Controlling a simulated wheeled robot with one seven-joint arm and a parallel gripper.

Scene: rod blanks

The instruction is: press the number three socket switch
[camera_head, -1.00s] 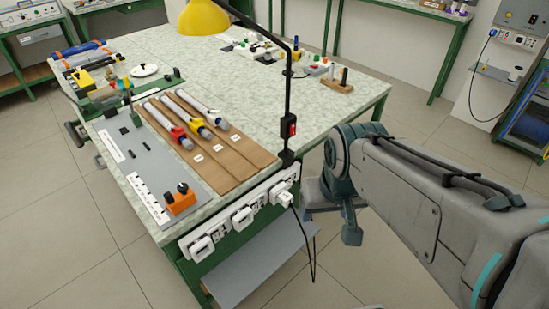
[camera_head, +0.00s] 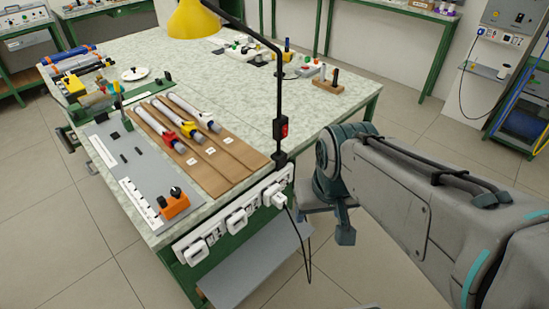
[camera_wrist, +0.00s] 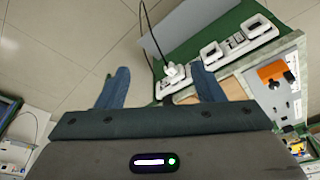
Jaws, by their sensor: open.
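A white socket strip (camera_head: 211,232) runs along the near edge of the workbench, with several sockets and small switches. A white plug (camera_head: 274,196) with a black cable sits at its right end; two other white blocks are to its left. The strip also shows in the wrist view (camera_wrist: 236,44), with the corded plug (camera_wrist: 174,72) near my fingers. The switch numbers are too small to read, so I cannot tell which switch is number three. My gripper (camera_wrist: 161,87) is open and empty. In the head view, it is right of the strip, apart from it.
A black lamp post (camera_head: 279,100) with a red switch (camera_head: 284,129) rises at the bench corner above the strip. Brown boards (camera_head: 215,160) with rods and a grey panel (camera_head: 128,165) lie on the bench. A grey shelf (camera_head: 250,270) juts out below the strip.

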